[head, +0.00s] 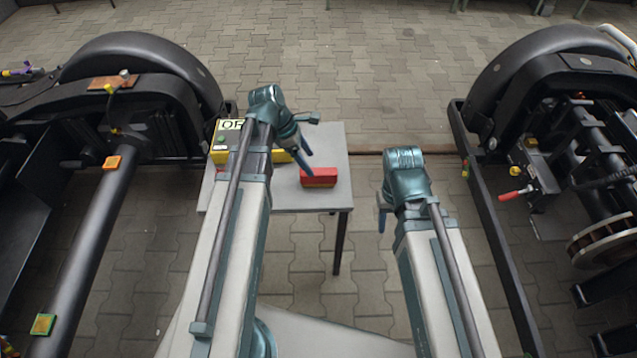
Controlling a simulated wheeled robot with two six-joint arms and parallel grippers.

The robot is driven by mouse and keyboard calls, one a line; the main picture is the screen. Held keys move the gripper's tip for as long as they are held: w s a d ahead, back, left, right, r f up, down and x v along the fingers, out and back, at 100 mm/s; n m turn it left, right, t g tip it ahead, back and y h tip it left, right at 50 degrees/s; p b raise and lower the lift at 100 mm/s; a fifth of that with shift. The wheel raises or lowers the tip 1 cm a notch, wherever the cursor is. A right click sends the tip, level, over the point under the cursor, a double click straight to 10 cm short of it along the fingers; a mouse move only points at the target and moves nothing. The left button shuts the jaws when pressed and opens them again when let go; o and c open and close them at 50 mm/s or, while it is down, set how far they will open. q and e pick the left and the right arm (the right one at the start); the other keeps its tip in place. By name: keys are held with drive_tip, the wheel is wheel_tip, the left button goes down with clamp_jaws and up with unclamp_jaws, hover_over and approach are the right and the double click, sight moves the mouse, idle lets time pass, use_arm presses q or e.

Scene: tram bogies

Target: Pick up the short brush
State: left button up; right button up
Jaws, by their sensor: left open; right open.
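A small red block with a tan lower layer (319,177) lies on the grey table, near its right side; it looks like the short brush, but I cannot be sure. My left gripper (304,155) is open and empty, with its blue fingers above the table just left of and behind the red block, apart from it as far as I can tell. My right gripper (382,218) is open, right of the table and mostly hidden behind its own wrist. Nothing shows in it.
The grey table (300,250) has a yellow box with a lettered sign (222,138), partly hidden by my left arm. Black bogies stand at the left (140,80) and right (550,80). Paved floor (370,90) behind the table is free.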

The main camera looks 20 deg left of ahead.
sight(319, 177)
use_arm(q)
drive_tip(key=b+x, duration=0.2)
drive_tip(key=x, duration=0.1)
drive_tip(key=shift+a+f, duration=0.1)
drive_tip(key=shift+f, duration=0.25)
drive_tip(key=shift+d, duration=0.2)
use_arm(e)
wheel_tip(319, 177, down, 3)
drive_tip(key=shift+f, duration=0.2)
drive_tip(key=shift+f, duration=0.15)
use_arm(q)
drive_tip(key=b+x, duration=0.5)
drive_tip(key=shift+w, duration=0.1)
use_arm(e)
wheel_tip(319, 177, down, 5)
drive_tip(key=shift+r, duration=0.2)
use_arm(q)
drive_tip(key=shift+f+b, duration=0.3)
use_arm(e)
drive_tip(key=shift+f, duration=0.25)
use_arm(q)
clamp_jaws()
